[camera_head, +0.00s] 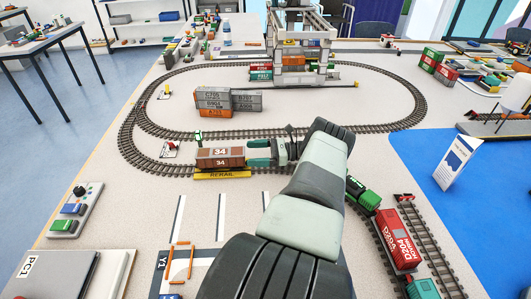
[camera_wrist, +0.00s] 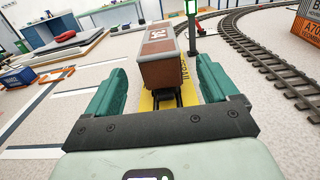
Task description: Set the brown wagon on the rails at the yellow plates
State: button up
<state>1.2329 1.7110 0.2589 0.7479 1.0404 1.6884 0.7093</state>
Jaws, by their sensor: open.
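The brown wagon (camera_head: 220,157), marked 34, stands upright on the track at the yellow plate (camera_head: 222,175) lettered RERAIL. In the wrist view the wagon (camera_wrist: 158,62) shows end-on between and beyond my fingers, with the yellow plate (camera_wrist: 146,104) under and beside it. My gripper (camera_wrist: 160,88) is open, its two green fingers apart on either side with a visible gap to the wagon. In the head view my gripper (camera_head: 262,152) is just right of the wagon's end. Whether all wheels sit on the rails is too small to tell.
A green signal post (camera_head: 198,138) is close behind the wagon.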

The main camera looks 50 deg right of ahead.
jog(key=shift+v, duration=2.15)
